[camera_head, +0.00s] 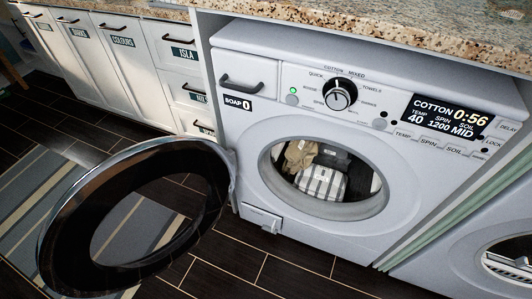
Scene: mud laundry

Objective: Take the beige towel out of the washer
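The white washer (245,149) stands under the granite counter, with its round door (66,205) swung wide open to the left. Inside the drum, a beige cloth (299,156), which looks like the towel, lies crumpled at the left. A grey-and-white striped cloth (322,183) lies at the front middle of the drum, touching or close to the beige one. Dark cloth (333,157) lies behind them. The lower parts of the beige cloth are hidden. My gripper is not in view.
The open door hangs over the floor and a striped rug (35,215) at the left. White labelled cabinets (120,55) line the left. A second white machine (460,250) stands close at the right. Dark tiled floor (270,270) in front of the washer is clear.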

